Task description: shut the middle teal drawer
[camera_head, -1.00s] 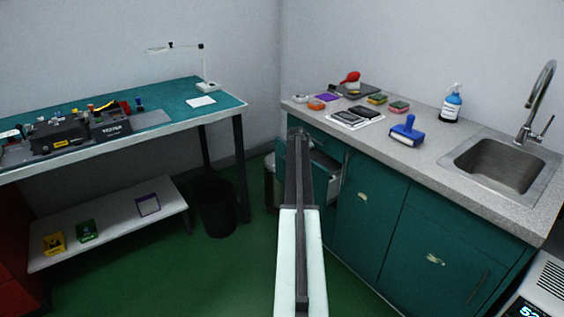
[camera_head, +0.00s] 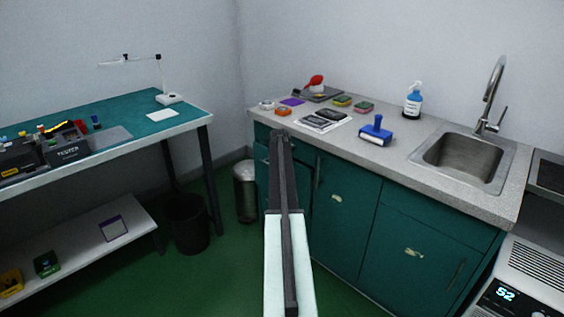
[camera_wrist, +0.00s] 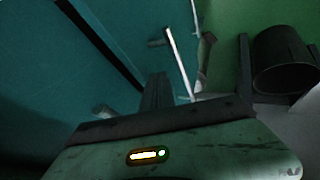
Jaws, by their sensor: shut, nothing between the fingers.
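The teal drawer stack (camera_head: 304,156) is at the left end of the counter cabinet, largely covered by my arm in the head view. My gripper (camera_head: 278,136) reaches toward it, shut and empty. The wrist view shows the closed dark fingers (camera_wrist: 157,90) close to teal fronts (camera_wrist: 65,60), with pale handles beside them. A pale strip (camera_wrist: 178,62) there looks like a drawer edge, but I cannot tell which drawer it belongs to. How far the middle drawer stands out, and whether the fingers touch it, cannot be told.
The counter (camera_head: 390,158) holds a blue stamp-like tool (camera_head: 376,132), a blue bottle (camera_head: 412,103) and a sink (camera_head: 462,158). A metal bin (camera_head: 245,190) and a dark bin (camera_head: 188,222) stand on the green floor left of my arm. A workbench (camera_head: 120,128) is at left.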

